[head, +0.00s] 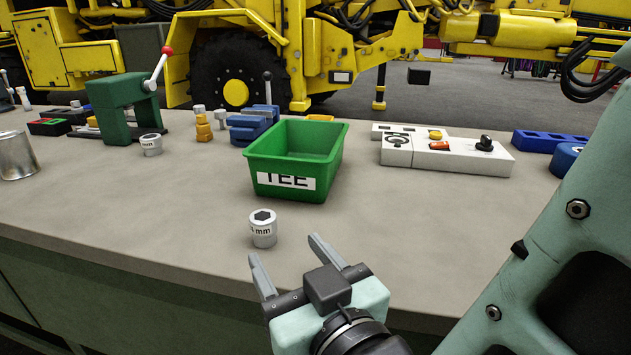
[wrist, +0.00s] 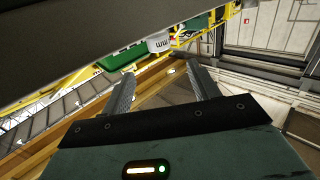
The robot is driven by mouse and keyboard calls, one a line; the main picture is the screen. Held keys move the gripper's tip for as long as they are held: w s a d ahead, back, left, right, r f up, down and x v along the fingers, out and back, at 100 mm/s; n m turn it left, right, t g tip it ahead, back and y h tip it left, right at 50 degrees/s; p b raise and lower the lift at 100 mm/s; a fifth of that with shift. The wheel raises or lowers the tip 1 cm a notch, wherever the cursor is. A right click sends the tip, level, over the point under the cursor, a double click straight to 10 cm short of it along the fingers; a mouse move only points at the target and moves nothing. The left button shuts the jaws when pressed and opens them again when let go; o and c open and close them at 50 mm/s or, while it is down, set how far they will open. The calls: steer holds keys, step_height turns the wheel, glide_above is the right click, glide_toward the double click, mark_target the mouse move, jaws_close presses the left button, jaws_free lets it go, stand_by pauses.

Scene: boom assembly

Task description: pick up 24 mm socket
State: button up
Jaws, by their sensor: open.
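A silver socket (head: 263,229) stands upright on the workbench in front of the green bin. Its label is partly turned away and reads about "4 mm". My gripper (head: 287,252) is open and empty, just in front of and slightly right of this socket, with its two fingers apart. In the wrist view, a socket (wrist: 158,42) shows beyond the open fingers (wrist: 162,82), with "mm" on its side. A second silver socket (head: 151,146) stands farther back at the left, its size number unreadable. Neither socket is between the fingers.
A green bin (head: 262,168) marked "TEE" stands behind the near socket. A green press (head: 120,110) with a red-knobbed lever is at the back left. A white control box (head: 440,157) lies right of the bin. The workbench (head: 150,215) is clear left of the near socket.

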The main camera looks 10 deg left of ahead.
mark_target(263, 217)
steer(key=shift+w+a+r+p, duration=0.15)
steer(key=shift+w+p, duration=0.1)
steer(key=shift+p, duration=0.1)
steer(key=x, duration=0.4)
steer(key=shift+f+b, duration=0.2)
steer(key=shift+b, duration=0.2)
steer(key=shift+x, duration=2.9)
steer(key=c, duration=1.1)
